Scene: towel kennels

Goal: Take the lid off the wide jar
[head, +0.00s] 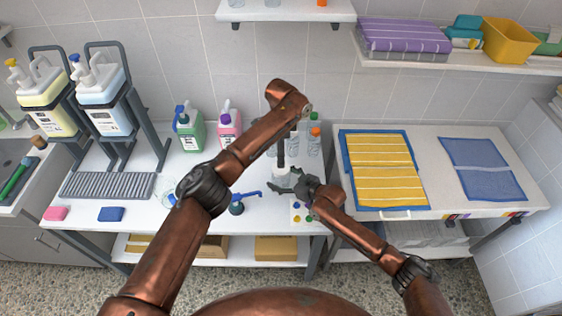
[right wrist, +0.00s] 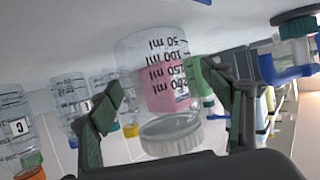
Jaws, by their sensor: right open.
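The wide jar (right wrist: 135,55) is clear, with black volume marks, and appears upside down in the right wrist view. Its pale, see-through lid (right wrist: 170,136) is on the end nearer my right gripper. Pink behind it shows through the jar wall. In the head view a small part of the jar (head: 280,172) shows between my grippers. My right gripper (head: 287,187) is open, and in the right wrist view its fingers (right wrist: 172,105) are spread to either side of the lid with space between. My left gripper (head: 281,155) hangs just above the jar; its fingers are too small to read.
Clear bottles (head: 314,140) stand behind and right of the jar. A pink bottle (head: 229,125) and a green bottle (head: 190,130) stand at the back left. A yellow towel (head: 385,170) lies on the right table.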

